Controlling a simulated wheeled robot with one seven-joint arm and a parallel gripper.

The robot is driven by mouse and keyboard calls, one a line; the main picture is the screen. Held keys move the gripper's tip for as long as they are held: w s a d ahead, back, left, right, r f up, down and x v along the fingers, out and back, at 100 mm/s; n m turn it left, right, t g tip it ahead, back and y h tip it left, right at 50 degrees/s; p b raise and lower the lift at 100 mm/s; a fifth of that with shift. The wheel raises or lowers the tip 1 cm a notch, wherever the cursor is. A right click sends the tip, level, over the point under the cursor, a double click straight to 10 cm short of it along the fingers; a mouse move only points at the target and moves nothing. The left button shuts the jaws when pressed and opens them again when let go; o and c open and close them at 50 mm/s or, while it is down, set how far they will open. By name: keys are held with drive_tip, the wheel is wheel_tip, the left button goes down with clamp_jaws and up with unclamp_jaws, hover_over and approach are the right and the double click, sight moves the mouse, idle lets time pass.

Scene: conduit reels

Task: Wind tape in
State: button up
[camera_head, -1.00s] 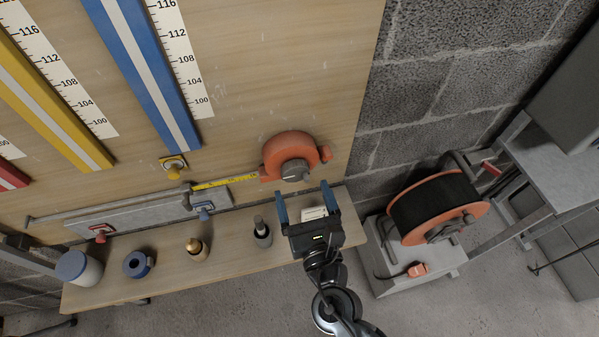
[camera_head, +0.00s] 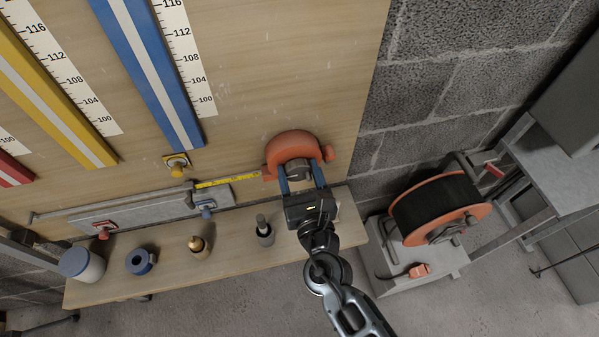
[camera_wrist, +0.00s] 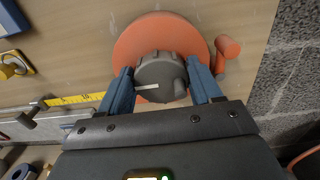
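The orange tape reel (camera_head: 293,147) is mounted on the wooden board, with a dark grey knob at its centre. The knob (camera_wrist: 160,78) has a pale pointer line toward the left in the wrist view. The yellow tape (camera_head: 228,181) runs out left from the reel to a hook at the grey rail; it also shows in the wrist view (camera_wrist: 72,101). My gripper (camera_head: 300,175) is at the reel, its blue fingers on either side of the knob. In the wrist view the fingers (camera_wrist: 160,88) flank the knob closely; whether they touch it is unclear.
An orange crank handle (camera_wrist: 229,47) sticks out at the reel's right. Below is a wooden shelf (camera_head: 225,253) with a marker, a brass piece, a blue roll and a jar. A large black-and-orange cable reel (camera_head: 437,207) stands at right. A grey rail (camera_head: 110,204) lies left.

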drive_tip(key=c, duration=0.6)
drive_tip(key=shift+o, duration=0.2)
drive_tip(key=shift+f+m+b, duration=0.1)
drive_tip(key=shift+m+b, duration=0.2)
drive_tip(key=shift+b, duration=0.05)
drive_tip(key=m+b, duration=0.2)
drive_tip(key=m, duration=0.1)
drive_tip(key=shift+d+f+m+b, duration=0.1)
drive_tip(key=shift+d+m+b, duration=0.05)
drive_tip(key=shift+m+b, duration=0.25)
drive_tip(key=m+b, duration=0.2)
drive_tip(key=m, duration=0.2)
drive_tip(key=shift+d+m, duration=0.1)
drive_tip(key=shift+m, duration=0.2)
drive_tip(key=m+b, duration=0.2)
drive_tip(key=m, duration=0.2)
drive_tip(key=shift+w+f+b, duration=0.1)
drive_tip(key=shift+f+b, duration=0.05)
drive_tip(key=shift+b, duration=0.2)
drive_tip(key=shift+m+b, duration=0.75)
drive_tip(key=shift+m, duration=1.35)
